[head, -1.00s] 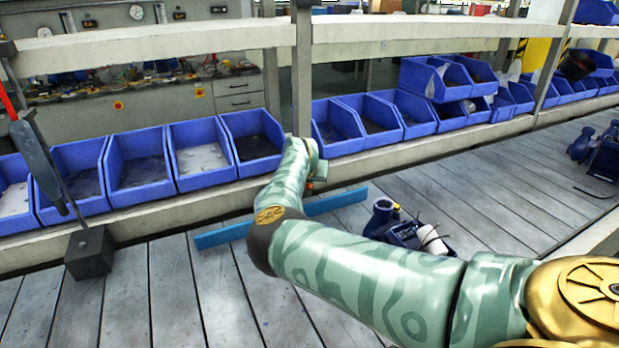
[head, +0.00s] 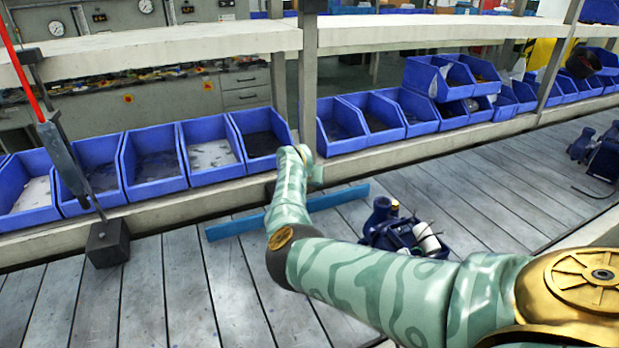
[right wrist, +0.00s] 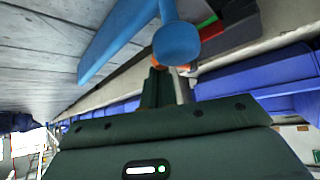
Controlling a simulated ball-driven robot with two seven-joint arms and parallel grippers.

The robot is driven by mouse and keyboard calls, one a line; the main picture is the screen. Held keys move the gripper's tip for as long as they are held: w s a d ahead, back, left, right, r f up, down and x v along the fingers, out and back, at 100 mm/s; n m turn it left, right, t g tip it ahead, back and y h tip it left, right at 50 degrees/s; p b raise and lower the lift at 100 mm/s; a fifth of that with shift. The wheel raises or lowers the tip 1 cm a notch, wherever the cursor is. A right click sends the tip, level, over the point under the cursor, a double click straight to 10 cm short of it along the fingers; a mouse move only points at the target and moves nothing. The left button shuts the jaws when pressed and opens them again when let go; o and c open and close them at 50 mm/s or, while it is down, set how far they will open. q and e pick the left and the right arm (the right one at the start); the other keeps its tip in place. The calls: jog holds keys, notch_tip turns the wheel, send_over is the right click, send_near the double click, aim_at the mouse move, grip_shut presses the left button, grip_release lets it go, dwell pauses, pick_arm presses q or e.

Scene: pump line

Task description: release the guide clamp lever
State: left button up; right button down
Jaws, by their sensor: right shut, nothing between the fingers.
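A blue guide bar (head: 338,198) lies along the slatted conveyor near the bins; it also shows in the right wrist view (right wrist: 112,45). A blue lever with a round end (right wrist: 177,43) stands close in front of my right gripper (right wrist: 159,78) in the right wrist view. The dark fingers are shut with nothing between them, beside and just below the round end. Orange shows at the fingertips; I cannot tell whether they touch the lever. In the head view my right forearm hides the lever and the gripper. My left gripper is not in view.
Blue bins (head: 210,150) line a ledge behind the conveyor (head: 190,290). A blue pump (head: 405,235) with a white cylinder stands on the slats right of my forearm. A tool hangs at left above a dark block (head: 108,243). The slats at front left are clear.

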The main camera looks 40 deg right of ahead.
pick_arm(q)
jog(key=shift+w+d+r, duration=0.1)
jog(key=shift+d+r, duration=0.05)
pick_arm(e)
jog(key=shift+a+f, duration=0.15)
jog(key=shift+a, duration=0.15)
jog(key=shift+w+d, duration=0.1)
dwell(0.4)
